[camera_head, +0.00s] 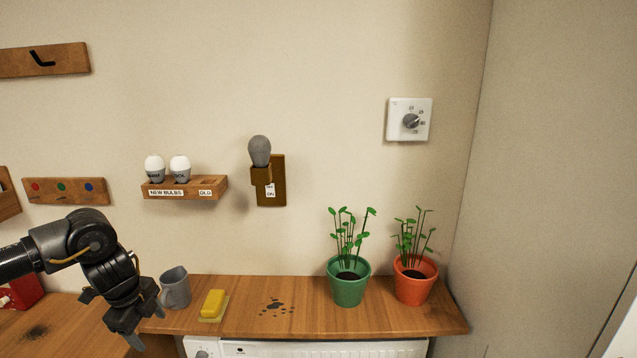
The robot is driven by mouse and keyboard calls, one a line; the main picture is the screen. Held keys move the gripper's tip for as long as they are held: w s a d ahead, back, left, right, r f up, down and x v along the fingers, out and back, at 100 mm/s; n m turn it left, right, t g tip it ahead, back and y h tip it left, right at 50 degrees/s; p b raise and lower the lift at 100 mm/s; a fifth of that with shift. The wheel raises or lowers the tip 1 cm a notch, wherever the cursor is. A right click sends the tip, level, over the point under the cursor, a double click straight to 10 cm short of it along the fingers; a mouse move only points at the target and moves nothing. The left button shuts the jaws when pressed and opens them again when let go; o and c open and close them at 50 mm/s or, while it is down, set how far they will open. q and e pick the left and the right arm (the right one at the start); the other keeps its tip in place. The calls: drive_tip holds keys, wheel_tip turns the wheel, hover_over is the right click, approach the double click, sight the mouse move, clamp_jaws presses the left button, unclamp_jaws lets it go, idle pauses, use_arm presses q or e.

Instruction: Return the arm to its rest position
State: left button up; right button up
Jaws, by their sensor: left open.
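My left arm comes in from the left edge, bent downward. Its black gripper (118,315) hangs low at the left, in front of the shelf's left end and just left of the grey mug. Its jaws are open and I see nothing between them. My right gripper does not show.
A grey mug (175,288), a yellow sponge (213,303), dark spots, a green pot (349,289) and an orange pot (413,288) are on the wooden shelf (310,318). A bulb rack (206,187), a grey bulb (259,151) and a dial (411,121) are on the wall.

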use_arm(q)
drive_tip(key=s+d+f+m+t+h, duration=0.15)
drive_tip(key=d+f, duration=0.35)
drive_tip(key=d, duration=0.5)
drive_tip(key=s+d+f+m+h, duration=0.1)
drive_tip(key=d+f+m+h, duration=0.3)
drive_tip(key=d, duration=0.7)
drive_tip(key=s+d+f+n+t+h, duration=0.15)
drive_tip(key=s+d+n+t, duration=0.35)
drive_tip(key=d, duration=0.9)
drive_tip(key=s+a+f+n+g+y, duration=0.35)
drive_tip(key=s+a+n, duration=0.6)
drive_tip(key=s, duration=0.35)
drive_tip(key=s+a+f+n+g+y, duration=0.2)
drive_tip(key=s+a+f+n+y, duration=0.25)
drive_tip(key=s+a+n, duration=0.55)
drive_tip(key=s+f+m+g+b, duration=0.1)
drive_tip(key=s+f, duration=0.1)
drive_tip(key=f, duration=1.2)
drive_tip(key=s+f+m+b, duration=0.1)
drive_tip(key=s+f, duration=0.1)
drive_tip(key=f, duration=1.2)
drive_tip(key=s+a+f+g+b, duration=0.1)
drive_tip(key=s+a+f, duration=0.2)
drive_tip(key=s+f, duration=1.3)
drive_tip(key=shift+s+a+f+h, duration=0.2)
drive_tip(key=shift+f+h, duration=0.1)
drive_tip(key=shift+f, duration=0.35)
